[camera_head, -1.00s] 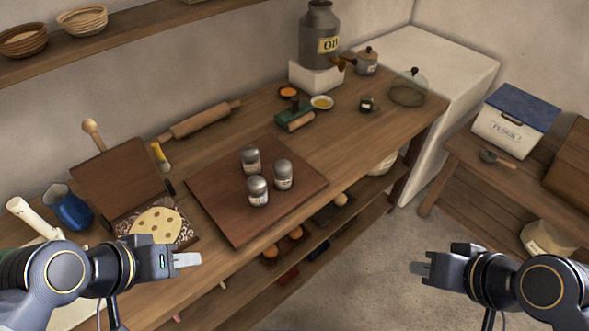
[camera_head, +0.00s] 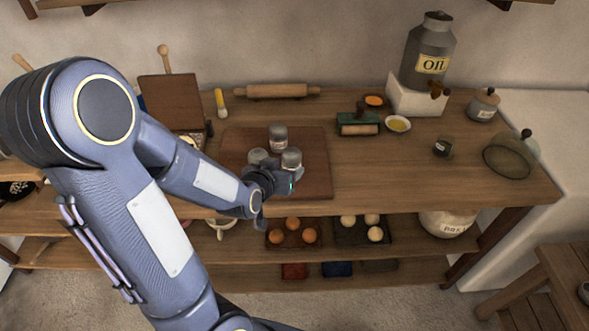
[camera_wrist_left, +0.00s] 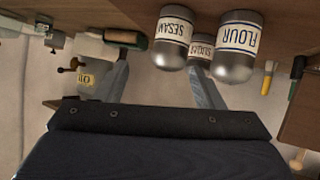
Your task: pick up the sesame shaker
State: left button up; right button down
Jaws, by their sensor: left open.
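The sesame shaker (camera_wrist_left: 174,42), a grey-capped jar with a "SESAM" label, appears upside down in the left wrist view, ahead of my left gripper (camera_wrist_left: 160,78). It is the right one of three shakers in the head view (camera_head: 291,159), on a dark board (camera_head: 315,185). The flour shaker (camera_wrist_left: 238,47) is beside it, and the sugar shaker (camera_wrist_left: 201,47) is partly hidden behind. My left gripper (camera_head: 284,181) is open at the board's front, close to the sesame shaker; I cannot tell whether they touch. My right gripper is not in view.
The oil can (camera_head: 430,52) stands back right. The counter right of the board is mostly clear. The shelf below holds several eggs.

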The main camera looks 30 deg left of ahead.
aim_at(292, 160)
pick_arm(q)
jog(key=shift+w+a+f+m+t+y, duration=0.15)
jog(key=shift+w+a+f+t+y, duration=0.15)
jog(key=shift+f, duration=0.25)
jog(key=shift+w+a+f+m+t+y, duration=0.1)
jog(key=shift+w+a+f+m+t, duration=0.1)
jog(key=shift+w+a+f, duration=0.25)
jog(key=shift+w+f, duration=0.15)
jog(key=shift+w, duration=0.45)
jog(key=p+x, duration=0.1)
jog(key=x, duration=0.5)
jog(key=shift+w+a+f, duration=0.15)
jog(key=shift+w+f, duration=0.15)
jog(key=c, duration=0.8)
